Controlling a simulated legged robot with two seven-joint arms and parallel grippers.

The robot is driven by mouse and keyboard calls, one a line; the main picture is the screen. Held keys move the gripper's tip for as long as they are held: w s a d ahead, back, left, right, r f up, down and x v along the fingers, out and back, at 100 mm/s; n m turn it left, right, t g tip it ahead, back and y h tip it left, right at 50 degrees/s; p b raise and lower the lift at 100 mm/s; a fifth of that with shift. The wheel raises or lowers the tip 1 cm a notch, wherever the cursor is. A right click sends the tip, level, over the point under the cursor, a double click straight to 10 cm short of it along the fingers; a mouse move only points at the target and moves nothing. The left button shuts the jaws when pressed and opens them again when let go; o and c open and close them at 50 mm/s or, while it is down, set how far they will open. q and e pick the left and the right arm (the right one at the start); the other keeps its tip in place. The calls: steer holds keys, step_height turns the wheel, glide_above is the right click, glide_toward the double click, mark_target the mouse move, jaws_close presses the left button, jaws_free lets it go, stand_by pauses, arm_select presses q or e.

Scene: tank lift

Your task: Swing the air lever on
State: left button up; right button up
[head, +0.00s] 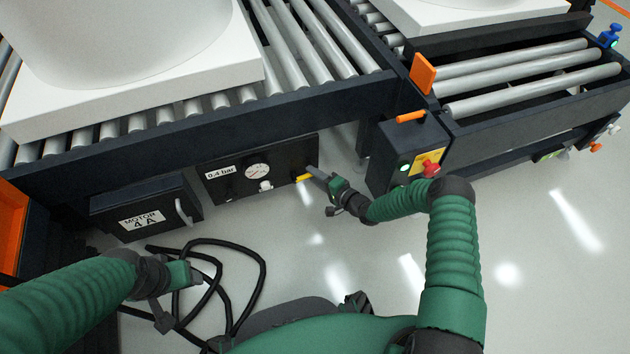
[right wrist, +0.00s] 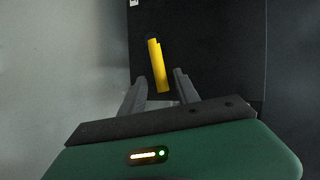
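The air lever (head: 303,178) is a short yellow handle on the dark air panel (head: 280,155), under the roller conveyor. In the right wrist view the yellow lever (right wrist: 157,62) stands slightly tilted, near upright in the picture. My right gripper (head: 314,171) is at the lever, at the panel's right end. In the right wrist view its two fingers are apart, one on each side of the lever's near end, with visible gaps. Whether they touch it lower down cannot be told. My left gripper (head: 180,298) is low at the left, away from the panel; its finger opening is unclear.
A gauge (head: 257,171) and a 0.4 bar label sit on the panel. A MOTOR 4 A box (head: 146,213) is to its left. A control box (head: 405,155) with a red button is to its right. Black cables (head: 245,250) loop on the floor. White tanks rest on the conveyors.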

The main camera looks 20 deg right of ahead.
steer(key=shift+w, duration=0.1)
steer(key=c, duration=0.7)
jaws_close()
steer(key=shift+f, duration=0.1)
stand_by(0.6)
